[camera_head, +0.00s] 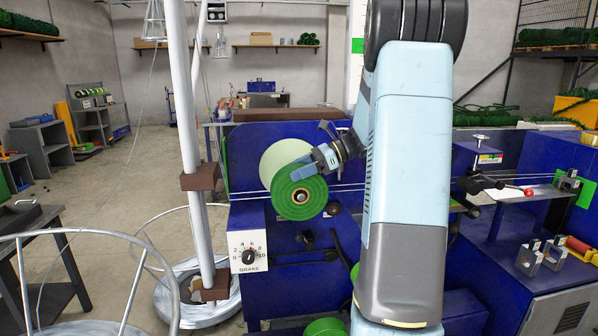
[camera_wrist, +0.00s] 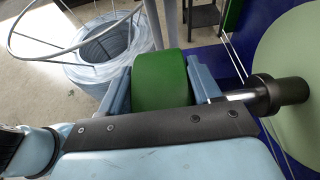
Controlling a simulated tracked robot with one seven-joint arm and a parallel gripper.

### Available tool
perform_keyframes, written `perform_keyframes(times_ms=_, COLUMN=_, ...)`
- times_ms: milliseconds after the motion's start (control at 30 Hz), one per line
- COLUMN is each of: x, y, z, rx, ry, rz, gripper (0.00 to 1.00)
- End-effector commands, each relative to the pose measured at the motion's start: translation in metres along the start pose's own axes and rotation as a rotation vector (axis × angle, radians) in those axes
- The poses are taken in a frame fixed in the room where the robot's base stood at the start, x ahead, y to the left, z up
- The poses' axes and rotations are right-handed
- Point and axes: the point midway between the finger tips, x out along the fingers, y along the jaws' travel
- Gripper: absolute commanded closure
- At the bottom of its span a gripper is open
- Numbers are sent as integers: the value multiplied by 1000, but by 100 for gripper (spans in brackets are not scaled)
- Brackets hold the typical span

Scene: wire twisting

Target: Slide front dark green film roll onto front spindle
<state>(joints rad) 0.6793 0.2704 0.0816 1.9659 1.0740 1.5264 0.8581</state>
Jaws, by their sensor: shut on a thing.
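The dark green film roll (camera_head: 311,207) is in front of the blue machine, its round face and core hole toward the head camera. My gripper (camera_head: 308,180) is shut on it. In the wrist view the roll (camera_wrist: 161,82) sits between the two blue fingers. The front spindle (camera_wrist: 281,92) shows there as a dark cylinder with a bright metal shaft, right of the right finger. A pale green disc (camera_wrist: 294,60) is behind it. The roll's bore is hidden in the wrist view, so I cannot tell whether the shaft enters it.
A brake dial box (camera_head: 248,262) is below left of the roll. Wires run across the machine at roll height. A white post (camera_head: 190,110) and a wire hoop frame (camera_head: 90,236) stand at left. Another green roll (camera_head: 324,327) is low at the bottom.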

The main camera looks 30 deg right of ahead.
Motion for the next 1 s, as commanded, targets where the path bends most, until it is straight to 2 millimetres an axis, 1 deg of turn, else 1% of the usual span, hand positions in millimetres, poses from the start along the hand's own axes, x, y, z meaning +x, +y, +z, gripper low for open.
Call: perform_keyframes(times_ms=1000, x=0, y=-19, z=1, rx=-1, ry=0, rz=-1, gripper=100)
